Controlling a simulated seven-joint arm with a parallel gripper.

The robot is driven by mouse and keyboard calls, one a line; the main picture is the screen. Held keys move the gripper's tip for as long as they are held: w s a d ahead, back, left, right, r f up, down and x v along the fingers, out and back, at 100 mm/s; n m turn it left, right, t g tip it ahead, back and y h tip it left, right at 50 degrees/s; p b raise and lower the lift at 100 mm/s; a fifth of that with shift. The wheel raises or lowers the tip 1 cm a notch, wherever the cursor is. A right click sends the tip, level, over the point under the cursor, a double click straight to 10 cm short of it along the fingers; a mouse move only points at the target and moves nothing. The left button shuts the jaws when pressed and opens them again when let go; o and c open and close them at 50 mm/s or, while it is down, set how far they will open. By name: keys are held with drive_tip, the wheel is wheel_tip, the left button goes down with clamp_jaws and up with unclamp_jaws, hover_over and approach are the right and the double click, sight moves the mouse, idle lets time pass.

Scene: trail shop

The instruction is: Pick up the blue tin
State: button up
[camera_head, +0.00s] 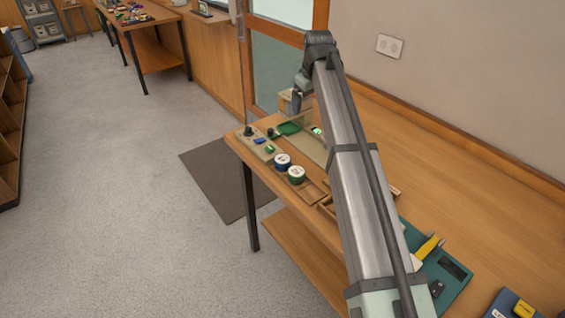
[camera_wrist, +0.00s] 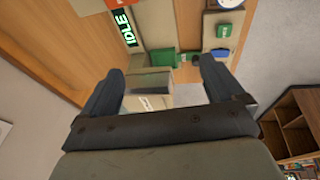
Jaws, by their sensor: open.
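The blue tin (camera_head: 282,161) is a short round tin with a white lid and a blue side. It stands on the near-left part of the wooden table, next to a similar green tin (camera_head: 296,176). A white round lid with a blue rim, likely the blue tin (camera_wrist: 229,3), is cut off at the top edge of the wrist view. My gripper (camera_wrist: 160,75) is open, with its two dark fingers apart and nothing held between them. In the head view my gripper (camera_head: 298,100) is beyond the tins, near the table's far end, apart from them and partly hidden.
A beige box with a white label (camera_wrist: 150,102) shows beyond my fingers. Small green and blue items (camera_head: 261,141) lie near the table's left edge. A teal mat (camera_head: 440,270) with tools lies at the right. Wall behind.

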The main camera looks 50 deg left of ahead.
drive_tip(key=s+f+g+h, duration=0.2)
drive_tip(key=s+f+h, duration=0.1)
drive_tip(key=s, duration=0.8)
hover_over(282, 159)
drive_tip(key=f, duration=0.8)
drive_tip(key=shift+a+f, duration=0.25)
drive_tip(key=shift+a, duration=0.05)
drive_tip(key=shift+w+d+f, duration=0.1)
drive_tip(key=shift+d+f, duration=0.05)
drive_tip(key=shift+f, duration=1.2)
drive_tip(key=shift+w+d+f, duration=0.1)
drive_tip(key=shift+f, duration=1.2)
drive_tip(key=shift+c, duration=0.3)
drive_tip(key=c, duration=1.1)
